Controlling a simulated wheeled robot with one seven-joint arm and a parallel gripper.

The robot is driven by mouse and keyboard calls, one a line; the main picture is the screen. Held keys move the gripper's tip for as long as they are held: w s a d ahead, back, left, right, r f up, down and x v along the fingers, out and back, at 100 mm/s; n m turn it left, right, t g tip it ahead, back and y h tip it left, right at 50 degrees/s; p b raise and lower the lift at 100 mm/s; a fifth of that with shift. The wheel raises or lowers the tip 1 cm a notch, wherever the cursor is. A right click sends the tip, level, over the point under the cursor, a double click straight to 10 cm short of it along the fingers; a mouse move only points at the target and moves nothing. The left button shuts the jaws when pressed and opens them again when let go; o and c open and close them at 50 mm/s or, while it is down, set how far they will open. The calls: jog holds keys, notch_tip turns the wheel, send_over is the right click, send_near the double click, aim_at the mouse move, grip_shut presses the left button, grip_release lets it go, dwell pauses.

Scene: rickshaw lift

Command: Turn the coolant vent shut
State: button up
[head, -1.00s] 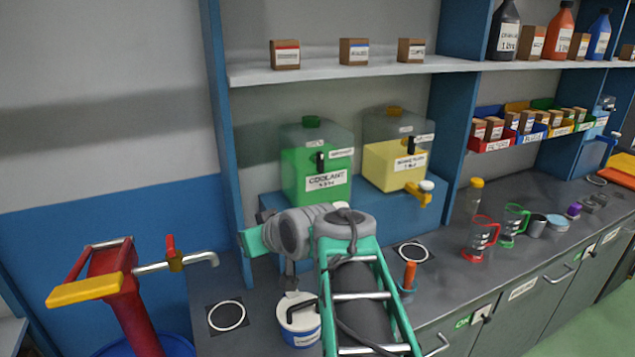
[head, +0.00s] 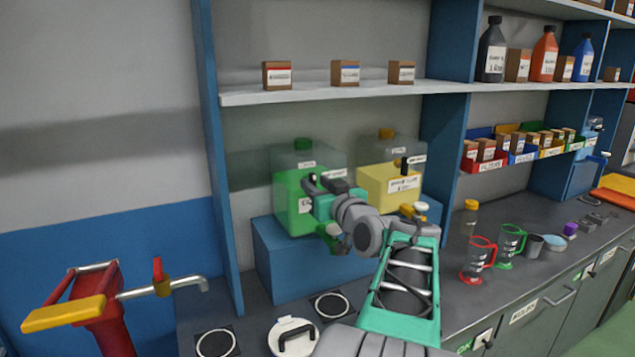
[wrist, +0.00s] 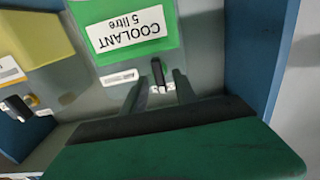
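The coolant tank (head: 288,202), green liquid below a clear top, stands on the blue step under the shelf. My gripper hides part of its front in the head view. In the wrist view the tank (wrist: 173,50) shows upside down, with its COOLANT label. Its black vent lever (wrist: 157,75) sticks out near a small white label. My gripper (wrist: 161,82) is open, its two dark fingers on either side of the lever as seen here. I see gaps beside the lever; whether its end is between the tips or just beyond them, I cannot tell.
A yellow-filled tank (head: 376,185) with its own black lever and a yellow tap stands close to the right. A shelf (head: 340,93) with small boxes runs above. A blue upright (head: 213,150) is at left. A white lidded tub (head: 275,340) stands below.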

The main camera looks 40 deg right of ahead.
grip_shut()
dwell(0.3)
dwell(0.3)
